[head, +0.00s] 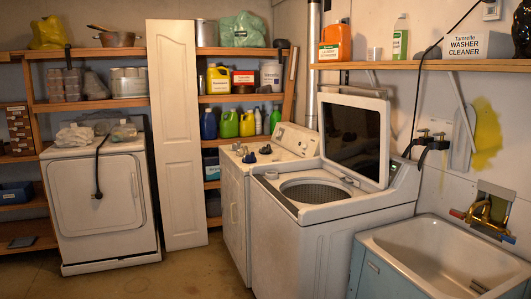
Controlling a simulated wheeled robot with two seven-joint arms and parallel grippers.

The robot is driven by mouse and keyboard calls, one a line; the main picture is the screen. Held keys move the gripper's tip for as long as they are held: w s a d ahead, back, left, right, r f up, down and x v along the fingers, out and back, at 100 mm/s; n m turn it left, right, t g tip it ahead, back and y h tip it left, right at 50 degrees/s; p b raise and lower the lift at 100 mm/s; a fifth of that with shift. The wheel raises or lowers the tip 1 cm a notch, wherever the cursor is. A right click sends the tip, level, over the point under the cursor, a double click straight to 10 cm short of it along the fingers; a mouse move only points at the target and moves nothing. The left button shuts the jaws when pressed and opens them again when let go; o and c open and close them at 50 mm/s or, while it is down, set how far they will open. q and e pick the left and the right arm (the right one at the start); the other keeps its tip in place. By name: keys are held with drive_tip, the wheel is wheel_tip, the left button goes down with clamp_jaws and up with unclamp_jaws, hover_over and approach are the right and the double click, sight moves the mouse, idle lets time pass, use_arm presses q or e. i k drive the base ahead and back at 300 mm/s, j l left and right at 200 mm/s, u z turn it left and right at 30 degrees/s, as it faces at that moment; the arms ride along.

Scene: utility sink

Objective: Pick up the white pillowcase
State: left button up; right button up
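I cannot make out a white pillowcase for certain. A crumpled whitish bundle (74,135) lies on top of the white dryer (98,200) at the left; it may be cloth, but it is too small to tell. A second pale lump (123,131) sits beside it on the right. Neither of my grippers shows in the head view.
An open-lidded washer (325,235) stands right of centre, with another white machine (236,215) beside it. A utility sink (440,255) with a brass faucet (490,210) is at the right. A tall white door panel (178,135) leans against the shelves. Floor before the dryer is clear.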

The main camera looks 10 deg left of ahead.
sight(235, 147)
drive_tip(key=i+j+u, duration=0.55)
drive_tip(key=i, duration=0.15)
drive_tip(key=i+u, duration=0.25)
drive_tip(key=i+j+u, duration=0.1)
drive_tip(key=i+u, duration=0.15)
drive_tip(key=i, duration=1.9)
drive_tip(key=i+j+z, duration=0.1)
drive_tip(key=i+z, duration=0.25)
drive_tip(key=i+j+z, duration=0.2)
drive_tip(key=i+z, duration=0.2)
drive_tip(key=i+j+z, duration=0.95)
drive_tip(key=j+z, duration=0.15)
drive_tip(key=i+j+z, duration=0.2)
drive_tip(key=j+z, duration=0.2)
drive_tip(key=j, duration=0.25)
drive_tip(key=i+j+z, duration=0.1)
drive_tip(key=j+z, duration=0.25)
drive_tip(key=j, duration=0.2)
drive_tip(key=j+z, duration=0.4)
drive_tip(key=j, duration=0.15)
